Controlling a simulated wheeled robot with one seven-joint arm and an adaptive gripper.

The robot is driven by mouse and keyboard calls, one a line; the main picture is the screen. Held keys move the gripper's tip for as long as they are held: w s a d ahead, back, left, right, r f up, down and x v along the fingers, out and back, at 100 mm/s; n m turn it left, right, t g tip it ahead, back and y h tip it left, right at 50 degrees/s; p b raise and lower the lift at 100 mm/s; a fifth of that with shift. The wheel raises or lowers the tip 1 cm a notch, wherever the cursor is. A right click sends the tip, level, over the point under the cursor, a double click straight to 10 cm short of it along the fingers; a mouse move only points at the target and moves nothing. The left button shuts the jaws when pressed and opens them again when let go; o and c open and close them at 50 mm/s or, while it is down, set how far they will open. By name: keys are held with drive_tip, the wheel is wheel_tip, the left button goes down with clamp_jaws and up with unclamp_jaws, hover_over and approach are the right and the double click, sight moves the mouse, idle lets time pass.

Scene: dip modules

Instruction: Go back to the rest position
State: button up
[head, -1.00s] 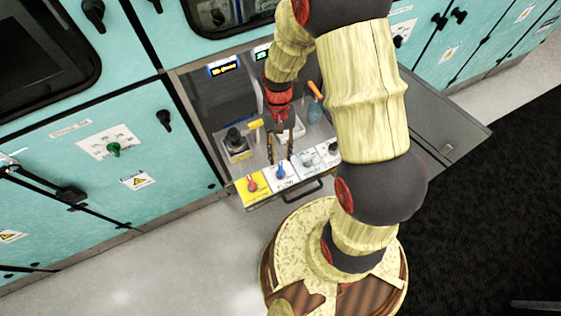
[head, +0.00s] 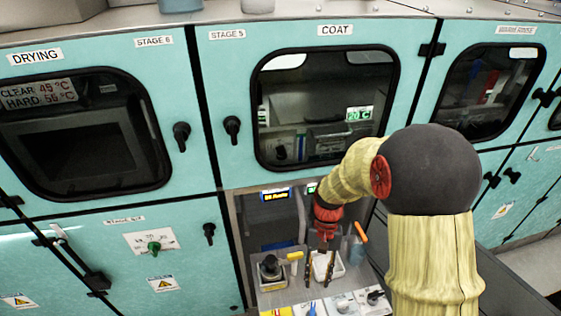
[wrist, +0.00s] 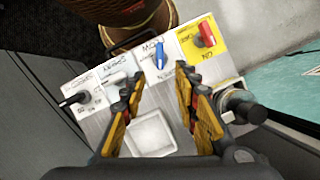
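The knob panel, with a blue knob (wrist: 160,57) on a white label and a red knob (wrist: 205,35) on a yellow label, lies beyond the fingertips. Contact with these things cannot be told.
A black cylindrical fitting (head: 270,268) stands left of the gripper, and an orange-handled tool (head: 360,233) stands to its right. Teal cabinet walls (head: 172,230) with black handles rise around the drawer opening. My round base shows at the top of the wrist view.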

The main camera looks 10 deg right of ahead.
drive_tip(key=s+r+n+t+h, duration=0.1)
drive_tip(key=s+r+t, duration=0.4)
drive_tip(key=r, duration=0.8)
drive_tip(key=s+a+r+n+t, duration=0.1)
drive_tip(key=s+r+n+t, duration=0.2)
drive_tip(key=r, duration=1)
drive_tip(key=shift+s+a+r+n+t+h, duration=0.2)
drive_tip(key=shift+s+a+n+t+h, duration=0.15)
drive_tip(key=shift+s+t, duration=0.65)
idle(2.0)
